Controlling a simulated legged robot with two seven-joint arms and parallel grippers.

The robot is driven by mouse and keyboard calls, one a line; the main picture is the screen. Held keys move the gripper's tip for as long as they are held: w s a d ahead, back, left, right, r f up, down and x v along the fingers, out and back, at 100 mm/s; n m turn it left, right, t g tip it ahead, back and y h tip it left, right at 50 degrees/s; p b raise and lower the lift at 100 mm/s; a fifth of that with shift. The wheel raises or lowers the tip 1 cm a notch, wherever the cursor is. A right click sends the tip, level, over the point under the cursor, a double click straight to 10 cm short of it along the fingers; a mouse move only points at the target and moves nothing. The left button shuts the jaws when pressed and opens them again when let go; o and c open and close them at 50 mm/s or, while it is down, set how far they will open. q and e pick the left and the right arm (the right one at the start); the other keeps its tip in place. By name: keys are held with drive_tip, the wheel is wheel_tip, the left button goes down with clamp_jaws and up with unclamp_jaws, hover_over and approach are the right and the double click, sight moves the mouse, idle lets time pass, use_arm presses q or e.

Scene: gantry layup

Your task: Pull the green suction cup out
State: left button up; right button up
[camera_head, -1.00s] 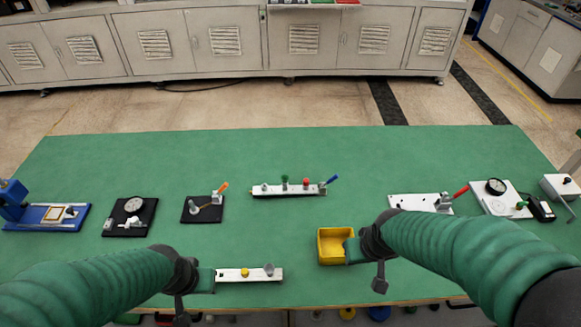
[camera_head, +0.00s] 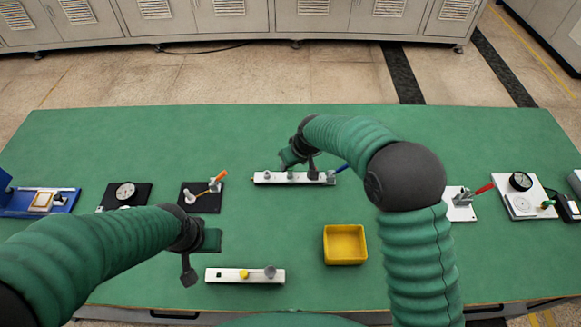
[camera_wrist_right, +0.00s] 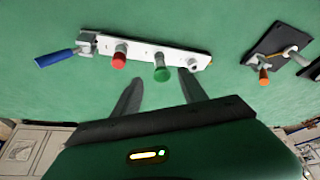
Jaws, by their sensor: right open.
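The green suction cup (camera_wrist_right: 162,73) stands in a white bar fixture (camera_wrist_right: 150,48) in the right wrist view, beside a red cup (camera_wrist_right: 119,58). My right gripper (camera_wrist_right: 160,90) is open, its two fingers apart. The green cup appears between the fingertips, just beyond them; I cannot tell if either finger touches it.
The bar has a blue-handled clamp (camera_wrist_right: 58,57) at one end. A yellow bin (camera_head: 345,262) stands nearer, left of my right arm. A black plate with an orange-handled clamp (camera_head: 202,205) lies left of the bar. The table (camera_head: 300,120) beyond the bar is clear.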

sight(290, 170)
drive_tip(key=x, duration=0.6)
drive_tip(key=shift+s+a, duration=0.1)
drive_tip(key=shift+a, duration=0.1)
drive_tip(key=shift+w+f, duration=0.3)
drive_tip(key=shift+f, duration=0.25)
drive_tip(key=shift+r, duration=0.1)
clamp_jaws()
